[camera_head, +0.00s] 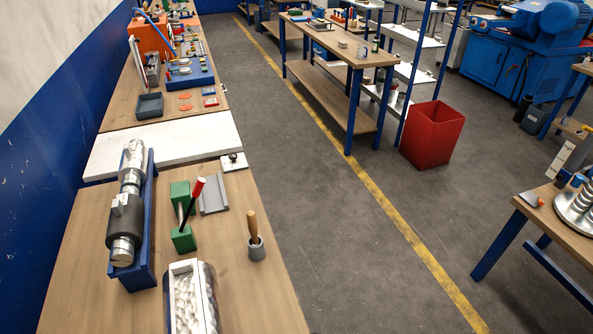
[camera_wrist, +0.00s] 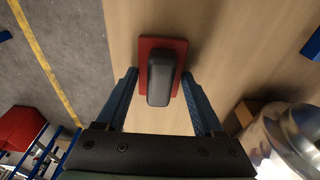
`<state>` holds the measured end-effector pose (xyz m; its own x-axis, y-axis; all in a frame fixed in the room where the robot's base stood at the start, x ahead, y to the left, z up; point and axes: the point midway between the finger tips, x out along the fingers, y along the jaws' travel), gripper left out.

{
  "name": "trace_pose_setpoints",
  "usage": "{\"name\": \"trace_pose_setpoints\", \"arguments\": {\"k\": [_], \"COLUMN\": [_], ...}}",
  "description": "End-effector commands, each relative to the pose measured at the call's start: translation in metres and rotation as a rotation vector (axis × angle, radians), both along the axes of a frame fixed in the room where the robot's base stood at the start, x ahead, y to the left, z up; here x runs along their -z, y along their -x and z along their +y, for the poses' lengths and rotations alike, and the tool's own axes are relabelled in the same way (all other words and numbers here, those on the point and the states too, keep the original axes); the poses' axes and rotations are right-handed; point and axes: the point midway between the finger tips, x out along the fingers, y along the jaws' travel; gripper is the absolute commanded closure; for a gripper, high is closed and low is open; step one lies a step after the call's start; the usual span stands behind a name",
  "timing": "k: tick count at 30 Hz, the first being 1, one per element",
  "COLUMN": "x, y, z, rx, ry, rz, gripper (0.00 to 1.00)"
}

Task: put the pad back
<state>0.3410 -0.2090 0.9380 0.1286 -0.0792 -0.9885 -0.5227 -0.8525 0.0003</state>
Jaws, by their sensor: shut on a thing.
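The pad, a red plate with rounded corners (camera_wrist: 147,47) and a dark grey block-shaped grip (camera_wrist: 160,75), is in the middle of the wrist view, against the wooden bench top. My gripper (camera_wrist: 159,88) is shut on the grip, with its two blue fingers on either side. I cannot tell whether the plate touches the bench or hangs above it. In the head view I make out neither my gripper nor the pad.
Bare wood lies front right.

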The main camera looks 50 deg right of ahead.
Motion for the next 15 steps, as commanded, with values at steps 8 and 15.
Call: {"name": "trace_pose_setpoints", "arguments": {"k": [8, 15], "x": [0.0026, 0.0023], "y": [0.0001, 0.0001], "z": [0.0001, 0.0001], "rx": [0.0, 0.0], "ry": [0.0, -0.001], "rz": [0.0, 0.001], "gripper": [0.01, 0.01]}}
